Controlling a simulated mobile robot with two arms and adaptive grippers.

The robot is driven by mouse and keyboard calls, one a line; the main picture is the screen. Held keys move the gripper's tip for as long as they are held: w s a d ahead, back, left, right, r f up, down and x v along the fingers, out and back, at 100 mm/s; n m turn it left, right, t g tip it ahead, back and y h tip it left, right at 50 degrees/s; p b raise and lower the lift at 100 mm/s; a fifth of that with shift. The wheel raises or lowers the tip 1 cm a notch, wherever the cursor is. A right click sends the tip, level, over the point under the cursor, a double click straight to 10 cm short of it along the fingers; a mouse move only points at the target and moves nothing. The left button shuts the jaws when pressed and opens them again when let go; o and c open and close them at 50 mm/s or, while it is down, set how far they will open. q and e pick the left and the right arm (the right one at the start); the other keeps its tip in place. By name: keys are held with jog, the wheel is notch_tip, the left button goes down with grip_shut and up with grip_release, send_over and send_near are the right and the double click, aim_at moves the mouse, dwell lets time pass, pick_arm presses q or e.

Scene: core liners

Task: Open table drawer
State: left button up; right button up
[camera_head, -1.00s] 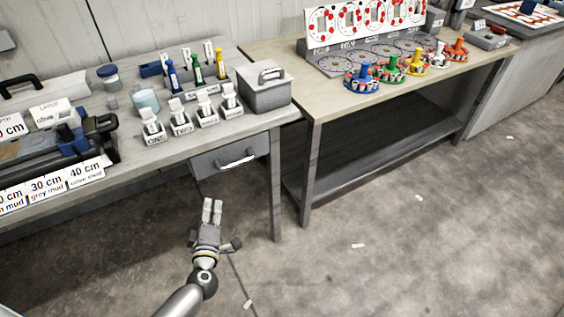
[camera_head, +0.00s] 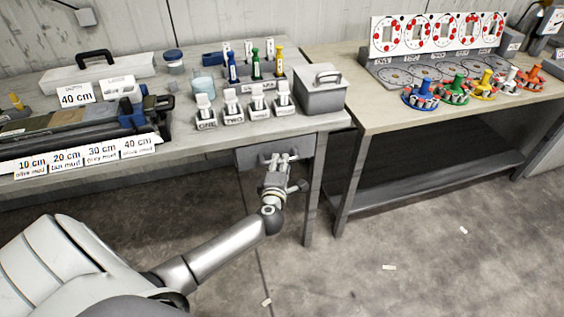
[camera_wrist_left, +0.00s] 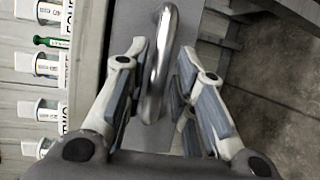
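The grey table drawer (camera_head: 246,158) sits under the right end of the left table (camera_head: 200,141). It appears shut. In the left wrist view the drawer front (camera_wrist_left: 190,25) shows with its curved metal handle (camera_wrist_left: 158,65). My left gripper (camera_head: 280,161) is at the drawer front and covers most of the handle in the head view. In the left wrist view the gripper (camera_wrist_left: 160,75) is open, with one finger on each side of the handle. The fingers appear apart from the handle. My right gripper is not in view.
A grey lidded box (camera_head: 320,95) stands on the table above the drawer, beside several labelled holders (camera_head: 232,104). A table leg (camera_head: 313,200) is just right of my gripper. A second table (camera_head: 440,115) stands further right. The floor (camera_head: 420,250) in front is mostly clear.

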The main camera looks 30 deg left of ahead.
pick_arm(q)
jog(key=shift+x, duration=1.2)
jog(key=shift+c, duration=0.4)
grip_shut()
